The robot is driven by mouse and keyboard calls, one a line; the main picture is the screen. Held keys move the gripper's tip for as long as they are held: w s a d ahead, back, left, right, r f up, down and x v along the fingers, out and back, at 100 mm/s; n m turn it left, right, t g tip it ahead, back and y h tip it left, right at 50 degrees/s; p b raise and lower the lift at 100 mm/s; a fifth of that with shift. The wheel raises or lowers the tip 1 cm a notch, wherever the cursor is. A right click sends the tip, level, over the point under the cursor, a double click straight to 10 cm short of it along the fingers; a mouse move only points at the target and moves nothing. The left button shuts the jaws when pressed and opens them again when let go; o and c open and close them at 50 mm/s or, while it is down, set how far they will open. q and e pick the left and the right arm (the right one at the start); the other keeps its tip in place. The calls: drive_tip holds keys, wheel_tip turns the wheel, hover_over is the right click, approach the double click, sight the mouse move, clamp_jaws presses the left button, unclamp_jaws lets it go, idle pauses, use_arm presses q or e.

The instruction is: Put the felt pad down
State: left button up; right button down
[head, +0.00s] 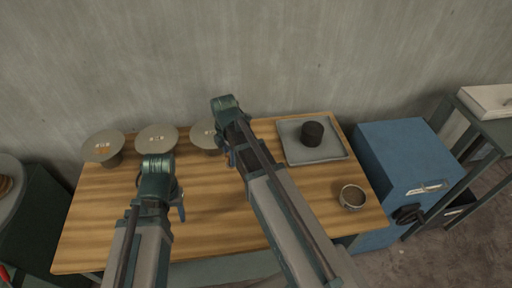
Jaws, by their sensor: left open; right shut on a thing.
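My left gripper (178,207) is open above the left middle of the wooden table, mostly hidden behind its own wrist. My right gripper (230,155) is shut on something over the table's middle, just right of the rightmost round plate. The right arm covers its jaws, so I cannot make out the felt pad or whether it touches the table. A dark, short cylinder (312,133) stands upright on a grey square tray (334,157) at the back right.
Three round grey plates on stands, left (103,146), middle (157,139) and right (204,134), line the table's back. A small round cup (352,196) stands at the front right. A blue cabinet (410,165) adjoins the right. Bare table (210,215) lies between my arms.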

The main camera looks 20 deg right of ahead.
use_arm(q)
drive_tip(key=shift+f+b, duration=0.65)
use_arm(e)
drive_tip(key=w+d, duration=0.2)
drive_tip(key=d, duration=0.2)
drive_tip(key=w+d+f, duration=0.1)
drive_tip(key=w+d, duration=0.1)
drive_tip(key=d, duration=0.2)
drive_tip(key=w+d, duration=0.2)
drive_tip(key=d, duration=0.3)
drive_tip(key=shift+w+d+f, duration=0.1)
drive_tip(key=shift+w+f, duration=0.05)
drive_tip(key=shift+w, duration=0.1)
drive_tip(key=shift+w+d, duration=0.2)
drive_tip(key=shift+d, duration=0.15)
use_arm(q)
wheel_tip(320, 180, down, 4)
drive_tip(key=b, duration=0.3)
drive_tip(key=shift+r+b, duration=0.2)
drive_tip(key=shift+b, duration=0.15)
use_arm(e)
drive_tip(key=f, duration=0.3)
drive_tip(key=shift+d+f, duration=0.2)
drive_tip(key=shift+f, duration=0.1)
use_arm(q)
drive_tip(key=shift+f, duration=0.1)
